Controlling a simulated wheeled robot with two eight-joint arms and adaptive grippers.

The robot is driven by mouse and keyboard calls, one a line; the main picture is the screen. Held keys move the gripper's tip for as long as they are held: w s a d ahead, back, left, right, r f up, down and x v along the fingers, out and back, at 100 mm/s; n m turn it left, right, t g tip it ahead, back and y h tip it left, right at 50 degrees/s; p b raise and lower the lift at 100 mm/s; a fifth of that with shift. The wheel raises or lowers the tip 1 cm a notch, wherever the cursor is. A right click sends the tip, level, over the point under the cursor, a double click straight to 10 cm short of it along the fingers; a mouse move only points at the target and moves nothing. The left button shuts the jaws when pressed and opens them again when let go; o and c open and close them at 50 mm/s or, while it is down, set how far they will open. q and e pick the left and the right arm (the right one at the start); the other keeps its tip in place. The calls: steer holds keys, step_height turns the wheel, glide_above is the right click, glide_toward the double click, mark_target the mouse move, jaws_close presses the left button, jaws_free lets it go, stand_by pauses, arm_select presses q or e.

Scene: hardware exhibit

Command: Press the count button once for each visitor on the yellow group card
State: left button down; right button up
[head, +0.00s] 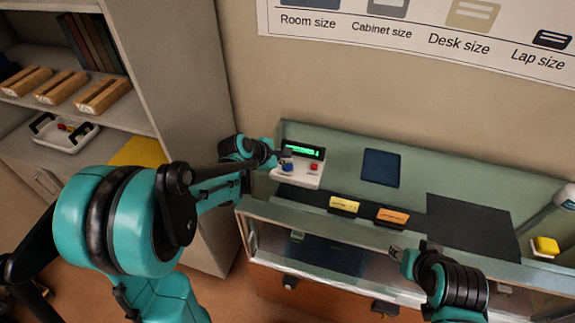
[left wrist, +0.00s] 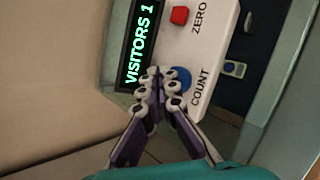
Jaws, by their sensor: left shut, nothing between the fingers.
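The visitor counter (head: 299,178) is a white box on the left end of the green counter top. Its display in the left wrist view (left wrist: 140,42) reads "VISITORS 1" in green. The blue button (left wrist: 181,78) is marked COUNT and the red button (left wrist: 180,15) is marked ZERO. My left gripper (left wrist: 163,88) is shut and empty, its fingertips at the blue button and partly covering it; I cannot tell whether they touch. The yellow card (head: 344,204) stands beside an orange card (head: 393,216); their writing is too small to read. My right gripper (head: 398,254) is low at the case's front, its jaws unclear.
A dark mat (head: 470,226) and a blue panel (head: 380,167) lie right of the counter. A yellow block (head: 545,246) sits at the far right by a lamp. Shelves (head: 150,50) stand at the left. The glass case front is below.

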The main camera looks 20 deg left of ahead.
mark_target(286, 167)
stand_by(0.3)
arm_select(q)
steer(key=shift+f+b, duration=0.45)
steer(key=shift+f+b, duration=0.4)
steer(key=shift+b, duration=0.05)
stand_by(0.6)
steer(key=shift+r, duration=0.1)
steer(key=shift+r+p, duration=0.65)
steer(key=shift+r, duration=0.15)
step_height(286, 167, up, 5)
steer(key=p, duration=0.3)
steer(key=shift+p, duration=0.4)
stand_by(1.6)
